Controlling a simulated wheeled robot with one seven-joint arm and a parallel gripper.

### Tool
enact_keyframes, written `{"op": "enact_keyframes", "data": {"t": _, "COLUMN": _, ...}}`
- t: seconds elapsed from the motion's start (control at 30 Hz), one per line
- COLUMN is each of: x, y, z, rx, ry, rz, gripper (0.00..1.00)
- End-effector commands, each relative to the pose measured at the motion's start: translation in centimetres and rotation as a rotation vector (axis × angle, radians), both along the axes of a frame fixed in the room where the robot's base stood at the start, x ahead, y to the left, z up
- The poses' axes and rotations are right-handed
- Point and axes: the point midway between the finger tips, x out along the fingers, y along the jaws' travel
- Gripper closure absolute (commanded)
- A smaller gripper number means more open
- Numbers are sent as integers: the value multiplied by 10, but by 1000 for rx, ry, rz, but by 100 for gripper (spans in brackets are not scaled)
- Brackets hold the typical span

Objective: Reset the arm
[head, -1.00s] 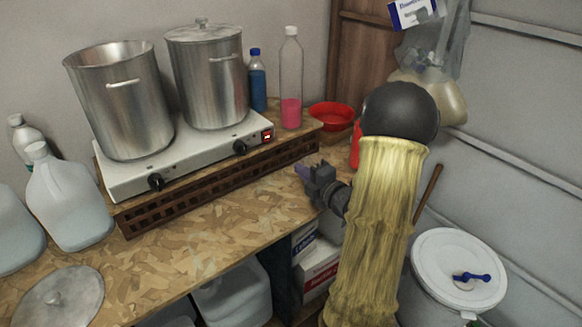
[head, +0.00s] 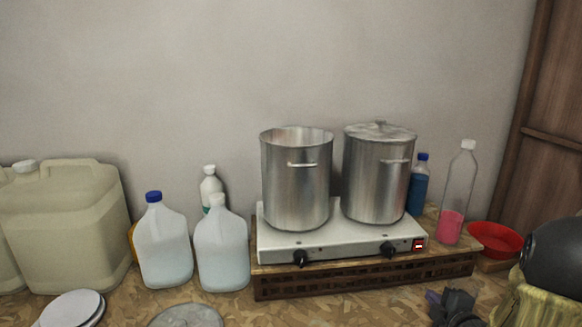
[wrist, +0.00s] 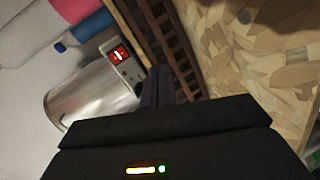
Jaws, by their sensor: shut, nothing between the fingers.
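My gripper (head: 436,299) shows at the lower right edge of the head view, over the chipboard counter top in front of the hot plate's right end. In the wrist view its dark purple fingers (wrist: 157,88) are closed together and hold nothing. They point towards the slatted wooden stand and the hot plate. Part of my arm (head: 568,258), a dark joint with a yellowish sleeve, is cut off by the right edge of the head view.
Two steel pots (head: 296,190) stand on a white hot plate (head: 340,243) with a red-lit switch. Bottles and a red bowl (head: 496,240) are to its right. Jugs (head: 164,245) and a large canister (head: 70,225) stand left. Bare counter (head: 330,310) shows in front.

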Motion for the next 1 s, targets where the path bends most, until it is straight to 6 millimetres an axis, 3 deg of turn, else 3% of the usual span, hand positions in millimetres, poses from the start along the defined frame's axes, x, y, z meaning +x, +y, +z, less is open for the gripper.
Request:
{"op": "enact_keyframes", "data": {"t": 0.17, "x": -4, "y": 37, "z": -2, "rx": 198, "ry": 202, "rz": -157, "gripper": 100}}
{"op": "enact_keyframes", "data": {"t": 0.33, "x": -26, "y": 74, "z": -7, "rx": 399, "ry": 377, "rz": -347, "gripper": 100}}
{"op": "enact_keyframes", "data": {"t": 0.47, "x": -53, "y": 105, "z": -8, "rx": 549, "ry": 504, "rz": -508, "gripper": 100}}
{"op": "enact_keyframes", "data": {"t": 0.8, "x": -149, "y": 189, "z": -5, "rx": 878, "ry": 812, "rz": -944, "gripper": 100}}
{"op": "enact_keyframes", "data": {"t": 1.0, "x": -169, "y": 202, "z": -5, "rx": 925, "ry": 870, "rz": -1037, "gripper": 100}}
